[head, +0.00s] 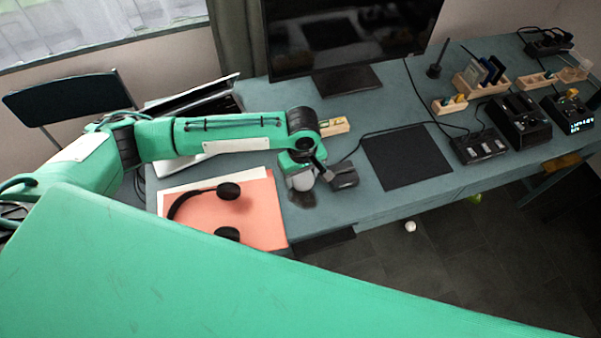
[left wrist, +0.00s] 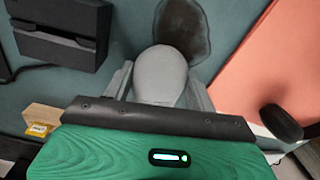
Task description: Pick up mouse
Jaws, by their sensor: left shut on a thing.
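The mouse (left wrist: 160,72) is light grey and rounded. In the left wrist view it sits between the two grey fingers of my left gripper (left wrist: 163,84), which is shut on it. In the head view my left gripper (head: 303,178) points down at the front part of the desk, with the pale mouse (head: 301,183) low at its tip. I cannot tell whether the mouse touches the desk or hangs just above it. The gripper body hides part of the mouse. My right gripper is not in view.
A dark patch (left wrist: 183,28) lies beside the mouse. A small black stand (head: 344,176) is close right of the gripper. Black headphones (head: 228,190) rest on an orange folder (head: 258,215) to the left. A black mat (head: 408,157) and monitor (head: 345,35) are farther off.

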